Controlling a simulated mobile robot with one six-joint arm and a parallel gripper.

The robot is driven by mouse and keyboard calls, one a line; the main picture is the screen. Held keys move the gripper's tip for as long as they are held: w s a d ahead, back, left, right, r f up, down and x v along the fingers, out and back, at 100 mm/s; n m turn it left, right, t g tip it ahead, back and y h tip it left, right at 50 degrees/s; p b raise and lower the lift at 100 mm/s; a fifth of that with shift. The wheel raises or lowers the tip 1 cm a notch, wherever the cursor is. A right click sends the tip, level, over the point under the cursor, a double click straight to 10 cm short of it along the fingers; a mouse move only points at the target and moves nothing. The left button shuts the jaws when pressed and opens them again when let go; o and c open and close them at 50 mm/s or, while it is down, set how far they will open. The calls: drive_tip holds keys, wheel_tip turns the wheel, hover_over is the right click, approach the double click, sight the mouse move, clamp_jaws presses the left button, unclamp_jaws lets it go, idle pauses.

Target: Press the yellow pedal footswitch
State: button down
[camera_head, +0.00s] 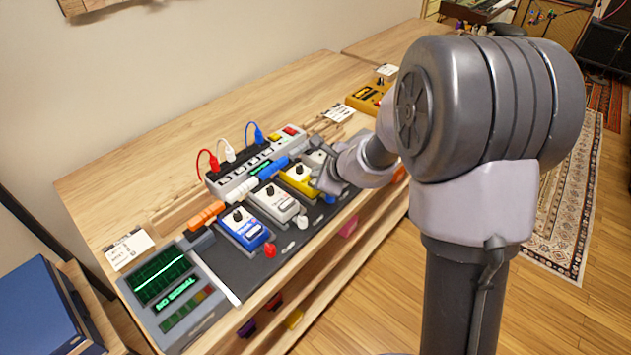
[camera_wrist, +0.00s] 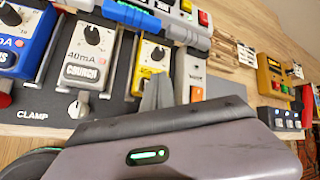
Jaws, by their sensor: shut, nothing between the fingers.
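The yellow pedal (camera_head: 298,178) sits on the dark pedalboard between a white pedal (camera_head: 272,202) and my gripper. In the wrist view the yellow pedal (camera_wrist: 149,66) shows its dark knob and white upper face. My gripper (camera_head: 322,180) is shut and empty, at the lower right part of the yellow pedal. In the wrist view the closed fingertips (camera_wrist: 158,92) overlap the pedal's lower face, and the footswitch is hidden behind them. I cannot tell whether the fingers touch it.
A blue pedal (camera_head: 245,228) stands farther left, and a white and orange pedal (camera_wrist: 191,76) right of the yellow one. A power strip (camera_head: 255,160) with cables lies behind. A tester screen (camera_head: 170,290) is at the left end. Bare wood lies behind the strip.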

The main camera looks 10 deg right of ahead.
drive_tip(key=shift+f+b, duration=0.45)
drive_tip(key=shift+f, duration=0.05)
idle(0.5)
drive_tip(key=shift+r, duration=0.15)
drive_tip(key=shift+r+p, duration=0.7)
drive_tip(key=shift+r, duration=0.1)
wheel_tip(320, 180, up, 5)
drive_tip(key=p, duration=0.4)
idle(0.6)
